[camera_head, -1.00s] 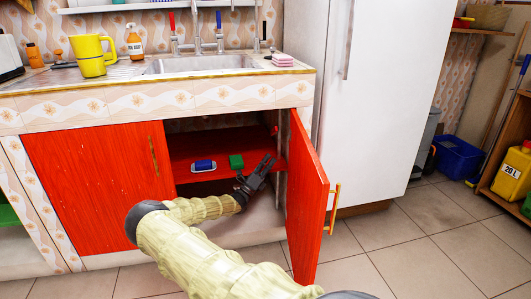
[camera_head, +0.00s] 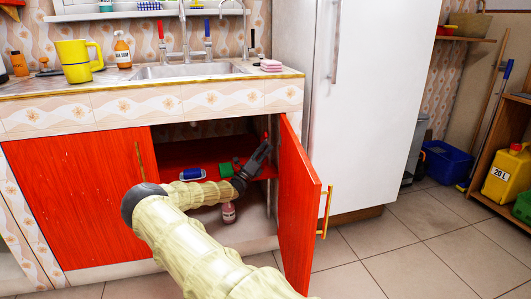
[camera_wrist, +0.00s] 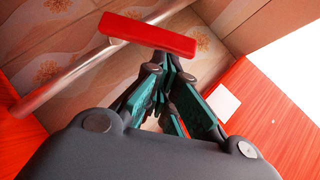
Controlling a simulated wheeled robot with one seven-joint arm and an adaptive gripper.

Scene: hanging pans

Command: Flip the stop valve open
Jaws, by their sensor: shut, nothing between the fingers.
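The stop valve's flat red lever (camera_wrist: 150,33) shows large in the wrist view, lying crosswise on a metal pipe (camera_wrist: 75,75). My gripper (camera_wrist: 172,62) is shut and empty, with its fingertips close to the lever's lower side. I cannot tell whether they touch it. In the head view, my gripper (camera_head: 262,150) is inside the open sink cabinet, near its right side. The valve is hard to make out there, small and partly behind the fingers.
The open red cabinet door (camera_head: 300,210) stands just right of my arm. A red shelf (camera_head: 172,160) holds a blue item (camera_head: 192,174) and a green item (camera_head: 226,169). The patterned back wall (camera_wrist: 50,70) is close behind the pipe.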

